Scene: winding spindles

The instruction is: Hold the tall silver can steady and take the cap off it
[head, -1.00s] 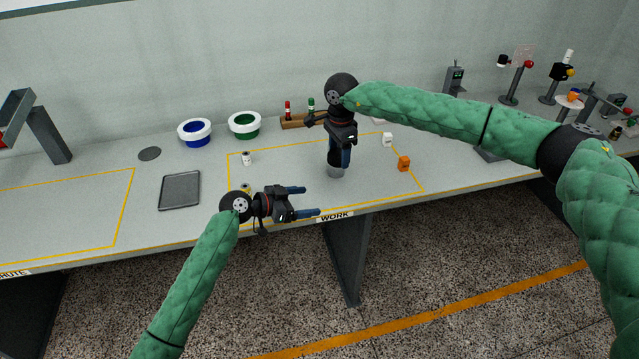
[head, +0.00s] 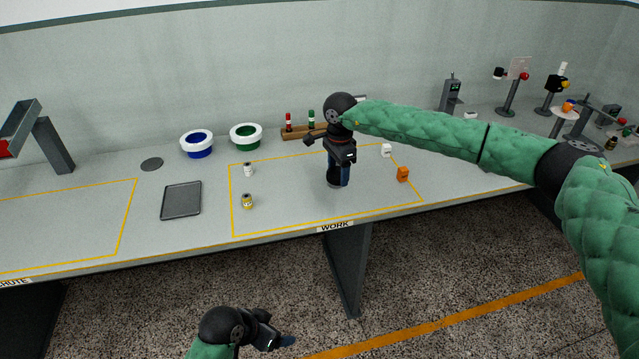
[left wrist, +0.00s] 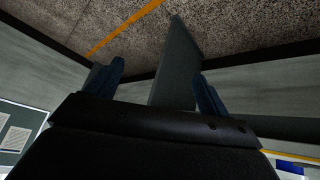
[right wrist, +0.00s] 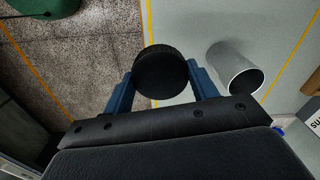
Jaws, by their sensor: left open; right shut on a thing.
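My right gripper (head: 337,184) is shut on the black round cap (right wrist: 160,72), which sits between its fingertips in the right wrist view. The tall silver can (right wrist: 235,70) stands beside the cap, apart from it, with its rim bare. In the head view the can is hidden, apparently behind my right gripper and arm. My left gripper (head: 282,342) is low in front of the table, over the floor and away from the can. Its fingers are spread and empty in the left wrist view (left wrist: 158,72).
A white jar (head: 248,170) and a yellow jar (head: 248,202) stand left in the work area. An orange block (head: 403,174) and a white container (head: 386,151) stand right.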

